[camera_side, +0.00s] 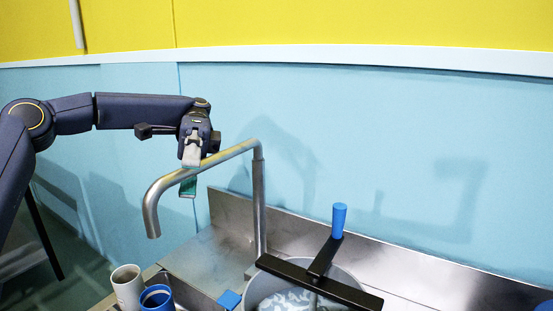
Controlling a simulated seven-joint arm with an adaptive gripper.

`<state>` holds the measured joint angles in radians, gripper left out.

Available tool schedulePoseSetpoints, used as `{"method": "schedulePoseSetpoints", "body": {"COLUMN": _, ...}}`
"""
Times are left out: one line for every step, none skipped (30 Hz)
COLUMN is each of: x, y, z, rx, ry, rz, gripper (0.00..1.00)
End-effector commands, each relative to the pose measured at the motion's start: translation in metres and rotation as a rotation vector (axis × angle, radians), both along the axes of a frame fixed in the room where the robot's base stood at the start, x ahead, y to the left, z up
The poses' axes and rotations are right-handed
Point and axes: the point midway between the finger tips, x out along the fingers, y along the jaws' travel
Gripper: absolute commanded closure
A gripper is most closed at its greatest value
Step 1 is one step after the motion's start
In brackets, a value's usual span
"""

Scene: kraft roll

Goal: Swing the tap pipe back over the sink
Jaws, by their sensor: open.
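The metal tap pipe (208,164) rises from an upright post (259,210) and reaches to the left, its curved end pointing down. My gripper (189,172) is above and around the pipe's horizontal stretch, with one grey finger on the near side and a green-tipped part below the pipe. The jaws are open; whether they touch the pipe I cannot tell. The sink (205,297) shows only in part at the bottom, with the pipe's end to the left of and above it.
A grey cup (127,283) and a blue cup (157,298) stand at the bottom left. The steel backsplash (300,234) runs behind.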

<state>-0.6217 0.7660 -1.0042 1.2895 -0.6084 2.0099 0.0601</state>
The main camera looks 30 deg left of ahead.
Motion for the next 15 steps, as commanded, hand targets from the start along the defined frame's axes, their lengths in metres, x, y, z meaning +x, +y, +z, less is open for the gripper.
{"method": "schedulePoseSetpoints", "body": {"x": 0.000, "y": 0.000, "z": 0.000, "rx": 0.000, "ry": 0.000, "rz": 0.000, "gripper": 0.55}}
{"method": "schedulePoseSetpoints", "body": {"x": 0.000, "y": 0.000, "z": 0.001, "rx": 0.000, "ry": 0.000, "rz": 0.000, "gripper": 0.55}}
{"method": "schedulePoseSetpoints", "body": {"x": 0.000, "y": 0.000, "z": 0.002, "rx": 0.000, "ry": 0.000, "rz": 0.000, "gripper": 0.55}}
{"method": "schedulePoseSetpoints", "body": {"x": 0.000, "y": 0.000, "z": 0.003, "rx": -0.001, "ry": -0.001, "rz": 0.000, "gripper": 0.55}}
{"method": "schedulePoseSetpoints", "body": {"x": 0.000, "y": 0.000, "z": 0.005, "rx": -0.001, "ry": -0.001, "rz": -0.001, "gripper": 0.55}}
{"method": "schedulePoseSetpoints", "body": {"x": 0.000, "y": 0.000, "z": 0.009, "rx": -0.002, "ry": -0.001, "rz": 0.000, "gripper": 0.55}}
{"method": "schedulePoseSetpoints", "body": {"x": 0.000, "y": 0.000, "z": 0.013, "rx": -0.004, "ry": -0.001, "rz": 0.000, "gripper": 0.55}}
{"method": "schedulePoseSetpoints", "body": {"x": 0.001, "y": 0.000, "z": 0.017, "rx": -0.004, "ry": -0.002, "rz": 0.001, "gripper": 0.55}}
{"method": "schedulePoseSetpoints", "body": {"x": 0.001, "y": 0.000, "z": 0.023, "rx": -0.005, "ry": -0.002, "rz": 0.000, "gripper": 0.55}}
{"method": "schedulePoseSetpoints", "body": {"x": 0.000, "y": 0.001, "z": 0.029, "rx": -0.009, "ry": -0.003, "rz": 0.001, "gripper": 0.55}}
{"method": "schedulePoseSetpoints", "body": {"x": 0.000, "y": 0.000, "z": 0.035, "rx": -0.010, "ry": -0.004, "rz": -0.001, "gripper": 0.55}}
{"method": "schedulePoseSetpoints", "body": {"x": 0.001, "y": 0.000, "z": 0.044, "rx": -0.011, "ry": -0.004, "rz": 0.000, "gripper": 0.50}}
{"method": "schedulePoseSetpoints", "body": {"x": 0.001, "y": 0.000, "z": 0.050, "rx": -0.014, "ry": -0.004, "rz": 0.002, "gripper": 0.41}}
{"method": "schedulePoseSetpoints", "body": {"x": 0.001, "y": 0.001, "z": 0.056, "rx": -0.014, "ry": -0.004, "rz": 0.004, "gripper": 0.33}}
{"method": "schedulePoseSetpoints", "body": {"x": 0.000, "y": 0.000, "z": 0.063, "rx": -0.013, "ry": -0.005, "rz": 0.002, "gripper": 0.28}}
